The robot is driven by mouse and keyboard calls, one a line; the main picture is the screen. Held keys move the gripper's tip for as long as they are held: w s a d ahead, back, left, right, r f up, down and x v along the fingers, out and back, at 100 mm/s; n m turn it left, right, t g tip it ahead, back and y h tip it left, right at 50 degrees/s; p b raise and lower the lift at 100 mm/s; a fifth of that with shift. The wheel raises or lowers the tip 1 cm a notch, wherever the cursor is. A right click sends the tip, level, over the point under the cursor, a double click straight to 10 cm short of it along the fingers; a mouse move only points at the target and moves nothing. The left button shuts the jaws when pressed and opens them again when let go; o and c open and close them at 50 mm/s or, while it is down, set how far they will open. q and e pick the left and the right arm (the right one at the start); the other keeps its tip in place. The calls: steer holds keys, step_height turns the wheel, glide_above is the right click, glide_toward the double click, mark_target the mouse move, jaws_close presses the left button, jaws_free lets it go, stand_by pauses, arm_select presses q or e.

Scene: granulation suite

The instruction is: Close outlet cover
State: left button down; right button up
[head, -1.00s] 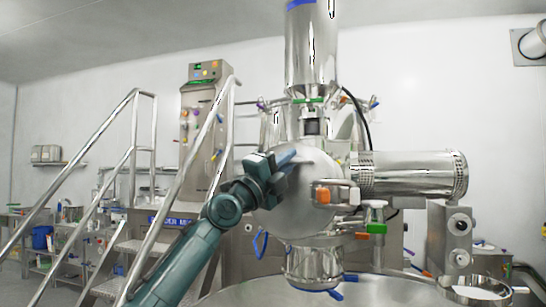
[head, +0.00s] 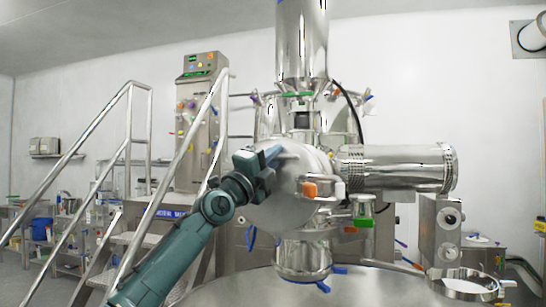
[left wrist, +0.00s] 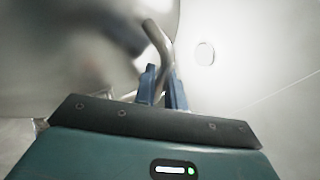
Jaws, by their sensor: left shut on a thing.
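The outlet cover (head: 292,205) is a round, shiny metal door on the front of the steel machine in the head view, turned partly to the left. An orange-tipped latch (head: 312,189) sits at its right side. My left gripper (head: 272,155) is at the cover's upper left. In the left wrist view its blue fingers (left wrist: 162,88) are shut on a bent metal handle (left wrist: 157,42), with the curved metal surface behind. The fingers hide part of the handle. My right gripper is in neither view.
A horizontal metal cylinder (head: 400,168) juts out to the right of the cover. A wide round steel vessel (head: 350,290) lies below. A railed stair (head: 150,215) stands at the left.

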arm_select(q)
steer(key=c, duration=1.8)
jaws_free()
steer(key=shift+w, duration=0.15)
steer(key=shift+o, duration=0.2)
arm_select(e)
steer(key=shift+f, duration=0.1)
arm_select(q)
steer(key=shift+f, duration=0.1)
